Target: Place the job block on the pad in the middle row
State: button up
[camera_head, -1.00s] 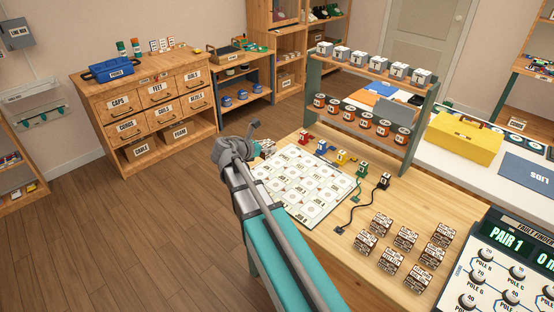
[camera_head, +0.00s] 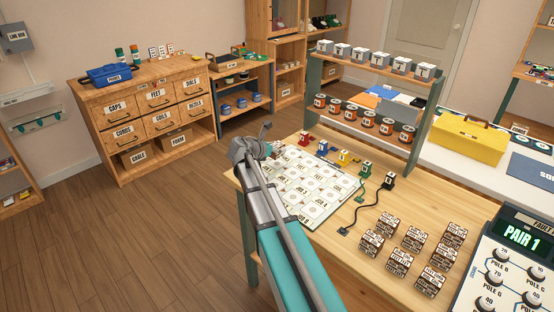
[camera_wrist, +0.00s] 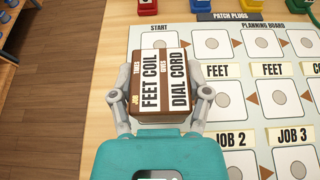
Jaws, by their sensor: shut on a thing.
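My gripper (camera_wrist: 163,98) is shut on a brown job block (camera_wrist: 138,68), one finger on each side. The block's white labels read FEET COIL and DIAL CORD. It appears over the left edge of the planning board (camera_wrist: 205,18) and hides part of it; its height above the board cannot be told. Right of it, the middle row shows bare round pads, one pad (camera_wrist: 221,101) nearest the right finger and another pad (camera_wrist: 285,96) beyond. In the head view my gripper (camera_head: 264,140) is at the far left corner of the board (camera_head: 322,215); the held block is hard to make out there.
Several other job blocks (camera_head: 398,263) stand right of the board. Coloured patch plugs (camera_head: 323,147) line its far edge, and a black cord (camera_head: 368,208) lies beside it. A two-tier rack (camera_head: 412,145) stands behind. A fault-finder console (camera_head: 500,270) fills the near right.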

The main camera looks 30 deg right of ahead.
aim_at(278, 155)
dwell(0.3)
jog(key=shift+w+d+f+b, duration=0.15)
jog(key=shift+d+f+b, duration=0.05)
jog(key=shift+f+b, duration=0.2)
jog(key=shift+w+d+f+b, duration=0.15)
jog(key=shift+f+b, duration=1.45)
jog(key=o, duration=1.2)
jog(key=shift+f, duration=0.1)
